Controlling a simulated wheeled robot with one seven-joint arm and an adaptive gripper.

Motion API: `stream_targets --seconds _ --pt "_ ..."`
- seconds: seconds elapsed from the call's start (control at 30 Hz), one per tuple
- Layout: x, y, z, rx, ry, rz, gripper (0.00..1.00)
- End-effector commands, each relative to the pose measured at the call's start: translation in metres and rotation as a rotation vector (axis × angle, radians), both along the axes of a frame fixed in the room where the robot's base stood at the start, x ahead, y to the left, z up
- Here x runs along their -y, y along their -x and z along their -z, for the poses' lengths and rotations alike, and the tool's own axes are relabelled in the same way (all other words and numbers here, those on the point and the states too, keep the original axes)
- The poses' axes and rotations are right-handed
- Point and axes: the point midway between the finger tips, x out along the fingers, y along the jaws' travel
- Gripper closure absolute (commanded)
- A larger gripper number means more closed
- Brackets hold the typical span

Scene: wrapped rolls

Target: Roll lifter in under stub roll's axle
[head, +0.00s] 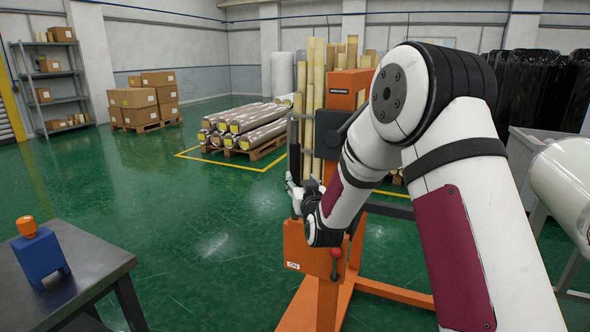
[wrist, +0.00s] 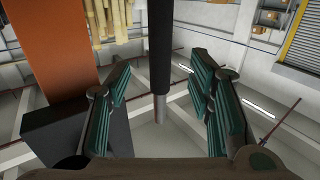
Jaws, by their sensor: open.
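The orange lifter (head: 312,252) stands on the green floor ahead, with an orange upper housing (head: 348,90), a red knob (head: 336,253) and base legs (head: 392,293). My gripper (head: 297,192) is at the lifter's left side, partly hidden by my wrist. In the wrist view, its fingers (wrist: 160,85) are open on either side of a black upright handle bar (wrist: 160,50) with a bare metal end. I cannot tell whether either finger touches it. A pale wrapped roll (head: 568,185), likely the stub roll, rests on a stand at the right edge. I cannot make out its axle.
A dark table (head: 85,262) with a blue, orange-capped container (head: 38,252) stands front left. Wrapped rolls (head: 245,125) lie on a pallet behind the lifter. Boxes (head: 145,98) and a shelf (head: 50,88) are back left. The floor (head: 190,215) left of the lifter is clear.

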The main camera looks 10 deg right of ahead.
Motion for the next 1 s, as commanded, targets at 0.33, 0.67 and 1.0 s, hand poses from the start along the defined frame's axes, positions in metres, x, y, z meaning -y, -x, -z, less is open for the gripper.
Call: stream_targets --seconds 0.33,0.67,1.0 --pt "0.002 -0.068 0.001 -0.001 -0.001 -0.001 0.52" --pt "0.004 -0.104 0.001 -0.002 -0.001 -0.001 0.52" --pt "0.004 -0.108 0.0 -0.002 -0.001 -0.001 0.52"
